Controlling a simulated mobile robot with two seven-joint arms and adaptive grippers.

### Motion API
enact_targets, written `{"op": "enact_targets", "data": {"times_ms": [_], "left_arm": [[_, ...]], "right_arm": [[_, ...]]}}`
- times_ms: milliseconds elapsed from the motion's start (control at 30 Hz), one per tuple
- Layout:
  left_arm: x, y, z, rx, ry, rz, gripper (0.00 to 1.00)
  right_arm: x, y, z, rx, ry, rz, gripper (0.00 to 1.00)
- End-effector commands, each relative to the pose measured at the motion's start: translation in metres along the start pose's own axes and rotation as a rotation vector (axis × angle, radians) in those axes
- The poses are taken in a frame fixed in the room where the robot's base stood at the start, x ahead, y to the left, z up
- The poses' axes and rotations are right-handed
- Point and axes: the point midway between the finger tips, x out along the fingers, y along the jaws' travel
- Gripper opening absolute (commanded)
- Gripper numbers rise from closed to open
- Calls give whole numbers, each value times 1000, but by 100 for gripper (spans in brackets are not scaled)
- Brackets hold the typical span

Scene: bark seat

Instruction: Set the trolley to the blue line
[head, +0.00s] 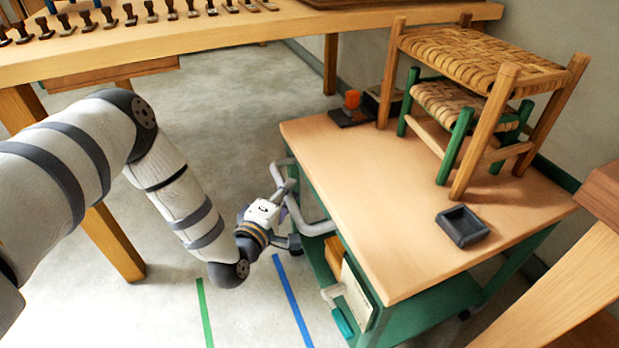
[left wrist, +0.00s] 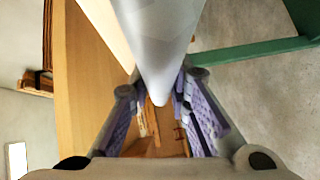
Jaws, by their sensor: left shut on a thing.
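The trolley (head: 365,180) has a green frame and a pale wooden top, and stands in the middle right of the head view. Its grey tube handle (head: 318,228) sticks out on the left side. My left gripper (head: 288,215) is shut on this handle; the grey bar (left wrist: 160,50) runs between its fingers (left wrist: 160,108) in the left wrist view. The blue line (head: 292,300) lies on the floor left of the trolley, with a strip of bare floor showing between them. My right gripper is not in view.
A green line (head: 204,312) lies left of the blue one. On the trolley stand woven stools (head: 480,60), a small dark tray (head: 463,226) and an orange item (head: 352,99). A workbench (head: 200,35) with stamp-like tools spans the back. Wooden furniture (head: 570,290) stands at the right.

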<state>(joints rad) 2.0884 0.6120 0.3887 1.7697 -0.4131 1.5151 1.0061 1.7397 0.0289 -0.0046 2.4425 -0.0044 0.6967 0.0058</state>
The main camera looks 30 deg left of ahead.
Motion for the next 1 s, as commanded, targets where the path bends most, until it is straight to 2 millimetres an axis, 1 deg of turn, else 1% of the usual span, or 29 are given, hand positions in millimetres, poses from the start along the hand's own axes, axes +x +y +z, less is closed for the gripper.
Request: {"op": "enact_targets", "data": {"times_ms": [33, 100, 333, 500, 867, 900, 967, 1000], "left_arm": [[-6, 2, -7, 2, 2, 1, 0], [-14, -2, -15, 2, 1, 0, 0], [-31, -8, -30, 2, -2, 1, 0], [-35, -9, -36, 2, -1, 2, 0], [-36, -10, -36, 2, -1, 3, 0], [-36, -10, -36, 2, -1, 3, 22], [-36, -10, -36, 2, -1, 2, 35], [-36, -10, -36, 2, -1, 2, 38]], "right_arm": [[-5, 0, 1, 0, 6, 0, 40], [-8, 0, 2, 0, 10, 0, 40], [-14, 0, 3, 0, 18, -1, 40], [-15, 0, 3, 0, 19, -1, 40], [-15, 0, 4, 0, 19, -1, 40], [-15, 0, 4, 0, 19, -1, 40], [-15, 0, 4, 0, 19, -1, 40], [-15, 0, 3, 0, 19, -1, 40]]}}
